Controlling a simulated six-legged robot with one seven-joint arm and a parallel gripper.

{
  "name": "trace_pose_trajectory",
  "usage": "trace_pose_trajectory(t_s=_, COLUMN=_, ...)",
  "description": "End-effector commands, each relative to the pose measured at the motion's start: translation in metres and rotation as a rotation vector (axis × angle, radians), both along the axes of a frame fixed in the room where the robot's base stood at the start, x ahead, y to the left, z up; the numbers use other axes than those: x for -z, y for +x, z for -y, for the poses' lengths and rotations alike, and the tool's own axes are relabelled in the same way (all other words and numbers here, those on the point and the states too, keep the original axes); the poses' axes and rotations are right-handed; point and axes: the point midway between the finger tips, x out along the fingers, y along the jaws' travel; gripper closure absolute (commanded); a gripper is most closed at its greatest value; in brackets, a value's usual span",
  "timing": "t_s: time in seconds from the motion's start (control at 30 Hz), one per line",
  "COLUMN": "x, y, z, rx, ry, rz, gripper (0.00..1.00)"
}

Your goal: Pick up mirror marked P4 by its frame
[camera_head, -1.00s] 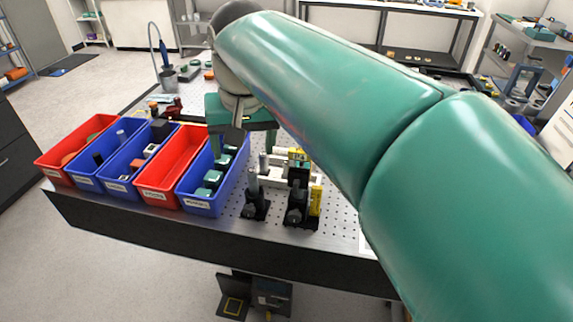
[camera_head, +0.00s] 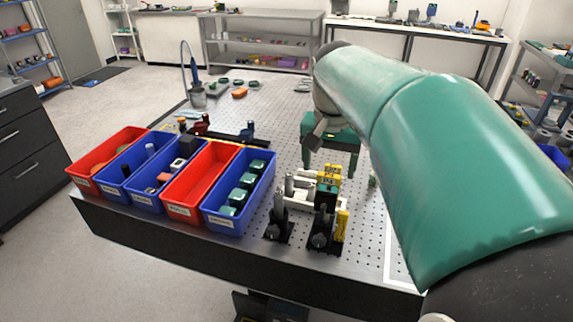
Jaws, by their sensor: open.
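My gripper (camera_head: 330,162) hangs at the end of my green arm, with its two fingers apart and nothing seen between them. It is above or behind a group of optical mounts with yellow parts (camera_head: 330,176) on the perforated table; the exact depth is hard to judge. Two black post mounts stand in front, a left one (camera_head: 278,228) and a right one (camera_head: 322,232), the latter beside a yellow upright piece (camera_head: 342,224). The right blue bin (camera_head: 222,222) holds several teal-and-dark blocks (camera_head: 238,196). No P4 marking is readable, so I cannot tell which item is that mirror.
Red and blue bins stand in a row at the table's front left, including a red bin (camera_head: 184,210). Behind them lie small tools and a grey cup (camera_head: 197,97). The perforated table (camera_head: 262,100) has free room toward the back. My arm hides its right side.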

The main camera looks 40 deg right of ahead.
Motion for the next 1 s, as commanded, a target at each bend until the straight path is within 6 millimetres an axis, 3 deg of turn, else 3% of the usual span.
trace_pose_trajectory(t_s=0.23, x=0.037, y=0.0, z=0.005, rx=0.002, ry=0.001, rz=-0.003, gripper=0.27)
trace_pose_trajectory(t_s=0.53, x=0.045, y=0.0, z=0.007, rx=0.003, ry=0.0, rz=-0.001, gripper=0.27)
trace_pose_trajectory(t_s=0.57, x=0.045, y=0.0, z=0.007, rx=0.003, ry=0.0, rz=-0.001, gripper=0.29)
trace_pose_trajectory(t_s=0.8, x=0.045, y=0.0, z=0.007, rx=0.003, ry=0.0, rz=-0.001, gripper=0.76)
trace_pose_trajectory(t_s=1.0, x=0.044, y=0.0, z=0.007, rx=0.003, ry=0.0, rz=0.0, gripper=0.77)
